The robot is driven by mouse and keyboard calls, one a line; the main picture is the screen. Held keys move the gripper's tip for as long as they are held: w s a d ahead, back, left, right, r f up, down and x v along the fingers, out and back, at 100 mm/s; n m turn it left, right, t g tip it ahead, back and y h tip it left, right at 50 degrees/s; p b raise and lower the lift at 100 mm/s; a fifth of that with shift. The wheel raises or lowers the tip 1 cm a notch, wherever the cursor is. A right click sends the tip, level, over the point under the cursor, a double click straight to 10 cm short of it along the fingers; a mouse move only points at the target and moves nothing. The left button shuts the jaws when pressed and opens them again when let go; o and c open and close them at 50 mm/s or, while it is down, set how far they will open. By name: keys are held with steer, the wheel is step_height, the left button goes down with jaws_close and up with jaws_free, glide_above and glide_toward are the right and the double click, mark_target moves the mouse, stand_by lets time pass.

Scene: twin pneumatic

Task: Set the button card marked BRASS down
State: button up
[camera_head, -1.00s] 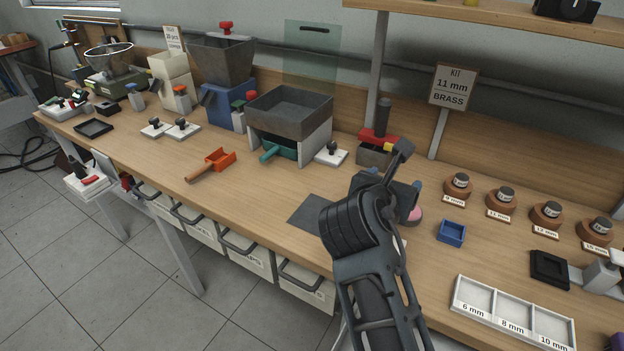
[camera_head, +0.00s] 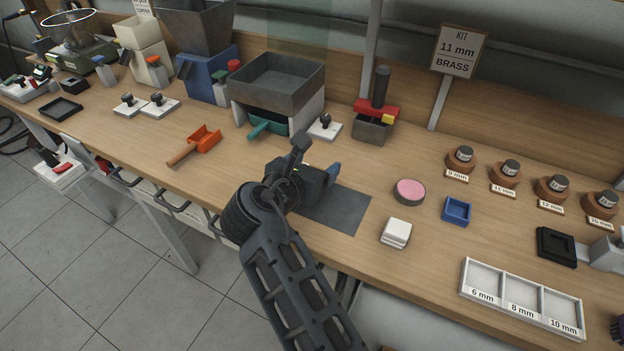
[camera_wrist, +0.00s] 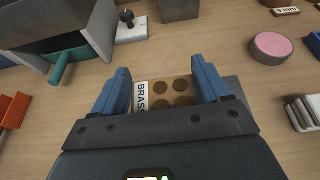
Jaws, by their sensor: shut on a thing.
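The button card marked BRASS (camera_wrist: 171,93) shows in the wrist view between the blue fingers of my gripper (camera_wrist: 160,68). It has a white strip with dark letters at its left side and several round brown buttons; its near part is hidden by the gripper body. My gripper is shut on the card. In the head view my gripper (camera_head: 325,172) is over the left part of a dark grey flat mat (camera_head: 345,212), and the card is hidden behind it. I cannot tell whether the card touches the mat or table.
A pink round pad (camera_head: 409,191), a blue tray (camera_head: 457,211) and a stack of white pieces (camera_head: 396,232) are right of the mat. An orange scoop (camera_head: 204,139) lies left. A grey hopper bin (camera_head: 279,83) stands behind. A sign (camera_head: 459,51) reads KIT 11 mm BRASS.

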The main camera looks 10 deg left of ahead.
steer(key=shift+s+a+f, duration=0.1)
steer(key=shift+f, duration=0.95)
steer(key=shift+a+f, duration=0.1)
steer(key=shift+f, duration=0.95)
steer(key=shift+f, duration=0.1)
steer(key=o, duration=1)
steer(key=v, duration=1.2)
